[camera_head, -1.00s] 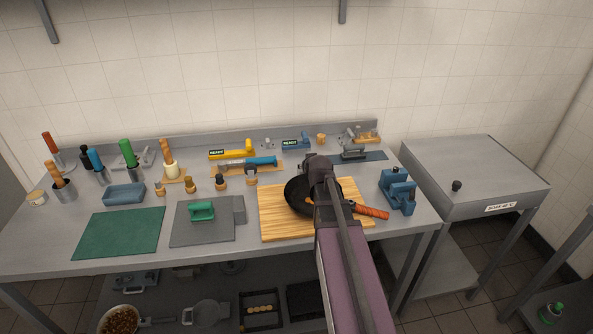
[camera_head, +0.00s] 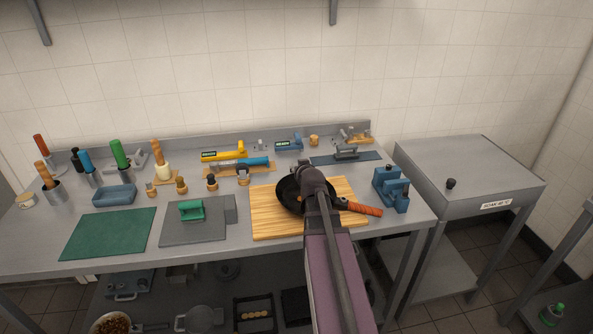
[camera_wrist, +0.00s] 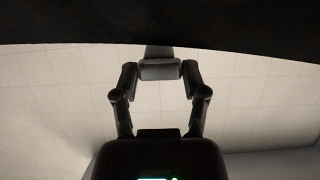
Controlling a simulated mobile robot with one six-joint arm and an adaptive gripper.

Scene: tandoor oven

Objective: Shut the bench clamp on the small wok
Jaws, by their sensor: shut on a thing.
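The small wok (camera_head: 287,190) is black with an orange-wrapped handle (camera_head: 362,208). It lies on a wooden board (camera_head: 268,226) with its handle to the right. A blue clamp-like device (camera_head: 391,186) stands right of the board, apart from the handle; I cannot tell for sure that it is the bench clamp. My arm reaches over the wok and hides part of it, and my fingertips are hidden in the head view. In the wrist view my gripper (camera_wrist: 160,72) is shut on a grey block (camera_wrist: 160,70), below a large dark surface I cannot identify.
A green mat (camera_head: 110,233) and a grey slab with a green-handled press (camera_head: 192,210) lie to the left. Several tools stand along the back. A grey metal unit (camera_head: 470,168) stands to the right. The bench front edge runs beneath my arm.

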